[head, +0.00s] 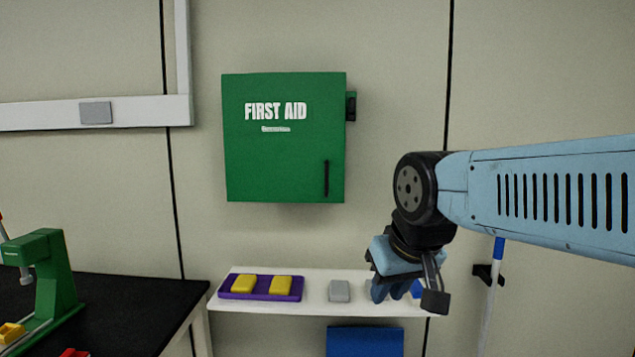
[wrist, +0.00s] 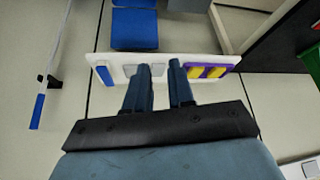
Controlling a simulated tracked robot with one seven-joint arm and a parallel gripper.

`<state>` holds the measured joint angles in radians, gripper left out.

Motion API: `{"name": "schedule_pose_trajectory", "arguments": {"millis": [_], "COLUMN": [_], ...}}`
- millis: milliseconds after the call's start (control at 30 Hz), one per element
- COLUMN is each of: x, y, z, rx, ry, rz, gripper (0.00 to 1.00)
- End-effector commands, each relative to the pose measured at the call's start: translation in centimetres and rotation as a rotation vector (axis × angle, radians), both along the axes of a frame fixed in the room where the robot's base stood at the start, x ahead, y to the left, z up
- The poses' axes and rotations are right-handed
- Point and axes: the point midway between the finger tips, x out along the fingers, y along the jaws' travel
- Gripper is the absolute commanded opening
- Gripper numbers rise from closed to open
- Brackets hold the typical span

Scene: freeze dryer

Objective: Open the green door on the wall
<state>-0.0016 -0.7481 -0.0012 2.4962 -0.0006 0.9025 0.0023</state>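The green first aid cabinet (head: 285,150) hangs on the wall in the head view. Its green door is shut, with white "FIRST AID" lettering and a dark vertical handle (head: 326,178) at the lower right. My gripper (head: 385,292) is below and to the right of the cabinet, near the white shelf, and points down, clear of the handle. In the wrist view my gripper (wrist: 160,72) shows two dark fingers with a gap between them and nothing held. The cabinet does not show in the wrist view.
A white shelf (head: 270,307) below the cabinet holds a purple tray (head: 237,294) with yellow blocks and a grey block (head: 339,291). A black bench (head: 130,310) with a green device (head: 50,270) stands left. The wall in front of the cabinet is clear.

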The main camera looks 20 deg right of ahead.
Motion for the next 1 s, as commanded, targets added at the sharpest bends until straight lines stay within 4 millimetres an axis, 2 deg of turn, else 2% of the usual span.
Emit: {"name": "schedule_pose_trajectory", "arguments": {"millis": [133,167,267,400,600,767,900,1000], "x": [1.6,2.2,4.8,9.4,16.1,21.6,26.2,28.8], "y": [-0.1,-0.9,-1.6,-2.1,-2.6,-2.4,-1.6,-0.7], "z": [1.8,2.5,5.1,9.1,13.8,16.9,19.1,20.4], "rx": [0.017,0.022,0.044,0.071,0.089,0.083,0.067,0.053], "ry": [0.009,0.013,0.028,0.055,0.089,0.107,0.114,0.112], "rz": [-0.012,-0.013,-0.040,-0.099,-0.201,-0.289,-0.368,-0.419], "gripper": [0.23,0.23,0.23,0.23,0.23,0.23,0.23,0.23]}}
